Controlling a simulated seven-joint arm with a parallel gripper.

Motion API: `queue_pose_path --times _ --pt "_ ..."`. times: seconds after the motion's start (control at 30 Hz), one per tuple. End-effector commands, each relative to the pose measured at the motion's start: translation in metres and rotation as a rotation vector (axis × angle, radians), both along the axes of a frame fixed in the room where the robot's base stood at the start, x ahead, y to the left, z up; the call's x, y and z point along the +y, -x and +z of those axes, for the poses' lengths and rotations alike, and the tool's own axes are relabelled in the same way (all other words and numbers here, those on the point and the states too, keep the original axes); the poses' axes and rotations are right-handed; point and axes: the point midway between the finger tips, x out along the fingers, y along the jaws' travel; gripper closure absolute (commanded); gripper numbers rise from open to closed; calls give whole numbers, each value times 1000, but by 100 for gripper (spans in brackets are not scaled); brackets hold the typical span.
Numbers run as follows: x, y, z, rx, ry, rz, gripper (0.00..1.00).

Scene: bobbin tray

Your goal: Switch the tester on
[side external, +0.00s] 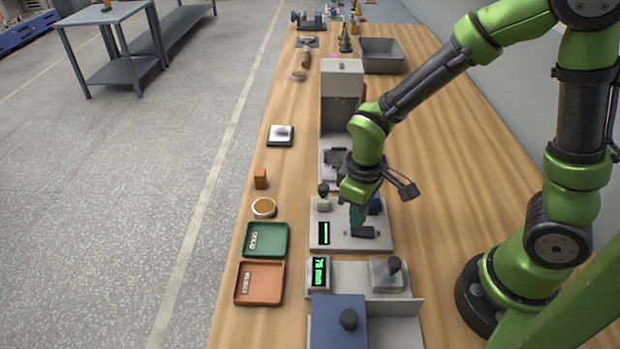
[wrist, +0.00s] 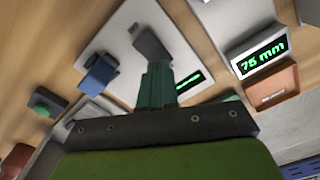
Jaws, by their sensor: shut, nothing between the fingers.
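The tester appears to be the pale plate (side external: 345,241) with a small lit green display (side external: 324,233); its text is too small to read. The plate also shows in the wrist view (wrist: 120,50), with the display (wrist: 188,82) partly behind my fingers. A dark grey block (wrist: 150,43), possibly the switch, sits on the plate, and a blue block (wrist: 99,73) is beside it. My gripper (side external: 357,222) is shut and empty, pointing down over the plate close to the dark block. In the wrist view its teal fingers (wrist: 157,72) overlap the block's near end; I cannot tell whether they touch.
A gauge reading 75 mm (side external: 319,273) stands in front of the plate, with a black-knobbed block (side external: 388,276) beside it. Green (side external: 266,253) and orange (side external: 272,297) trays lie left. A grey-white housing (side external: 341,75) stands behind. Bench is clear at right.

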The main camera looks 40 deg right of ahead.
Motion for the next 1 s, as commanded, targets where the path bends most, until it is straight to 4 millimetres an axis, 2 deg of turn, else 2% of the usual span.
queue_pose_path --times 1.0 --pt "0 0 -14 1 0 0 100"
